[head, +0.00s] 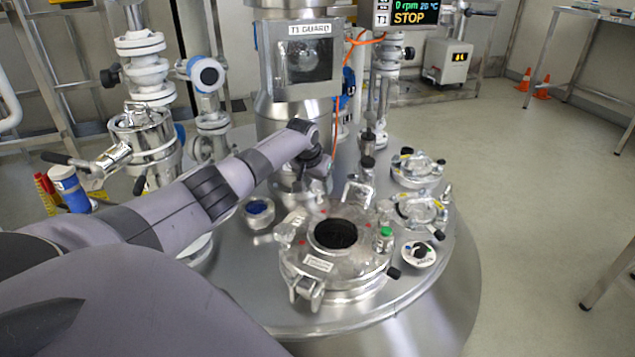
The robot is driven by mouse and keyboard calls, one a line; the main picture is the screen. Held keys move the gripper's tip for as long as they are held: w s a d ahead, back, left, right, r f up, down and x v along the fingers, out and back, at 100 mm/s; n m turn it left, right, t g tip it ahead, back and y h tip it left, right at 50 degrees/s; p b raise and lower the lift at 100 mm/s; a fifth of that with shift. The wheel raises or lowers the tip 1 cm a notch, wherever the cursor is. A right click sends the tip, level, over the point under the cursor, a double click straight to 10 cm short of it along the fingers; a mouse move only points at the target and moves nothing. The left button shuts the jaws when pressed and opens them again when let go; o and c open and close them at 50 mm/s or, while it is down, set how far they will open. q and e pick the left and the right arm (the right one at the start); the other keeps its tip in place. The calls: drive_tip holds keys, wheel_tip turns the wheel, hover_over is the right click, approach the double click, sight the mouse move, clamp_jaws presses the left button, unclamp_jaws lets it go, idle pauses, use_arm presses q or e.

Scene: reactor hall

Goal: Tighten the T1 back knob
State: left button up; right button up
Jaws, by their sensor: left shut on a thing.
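The T1 vessel has a round steel hatch lid (358,262) with a dark round opening or glass in its middle, seated on the vessel top. Red marks show around the lid. My left arm reaches across from the left, and my left gripper (321,182) points down at the back edge of the lid. It is shut on what appears to be the back knob, which is mostly hidden by the gripper and wrist. A front clamp (305,290) shows at the lid's near edge. My right gripper is not in view.
The T1 guard box (303,60) stands behind my wrist, with an orange cable beside it. A display (408,14) reads STOP. A green-capped fitting (386,236), a raised metal handle (358,194) and smaller ports (418,168) crowd the vessel top. Open floor lies right.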

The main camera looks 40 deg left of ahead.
use_arm(q)
drive_tip(key=m+h+b, duration=0.1)
drive_tip(key=m, duration=0.1)
drive_tip(key=shift+a+f+m, duration=0.1)
drive_tip(key=shift+f+m, duration=0.05)
drive_tip(key=shift+m, duration=0.15)
drive_tip(key=m+h+b, duration=0.1)
drive_tip(key=m+b, duration=0.1)
drive_tip(key=shift+a+f+b, duration=0.1)
drive_tip(key=shift+b, duration=0.25)
drive_tip(key=m+b, duration=0.2)
drive_tip(key=shift+h+b, duration=0.3)
drive_tip(key=shift+m+b, duration=0.5)
drive_tip(key=shift+a+r, duration=0.1)
drive_tip(key=shift+r, duration=0.1)
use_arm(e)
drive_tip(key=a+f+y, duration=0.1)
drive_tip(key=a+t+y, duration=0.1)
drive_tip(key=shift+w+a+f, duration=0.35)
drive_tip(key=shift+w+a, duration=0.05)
use_arm(q)
drive_tip(key=o, duration=1.1)
drive_tip(key=shift+c, duration=0.2)
drive_tip(key=shift+r, duration=0.1)
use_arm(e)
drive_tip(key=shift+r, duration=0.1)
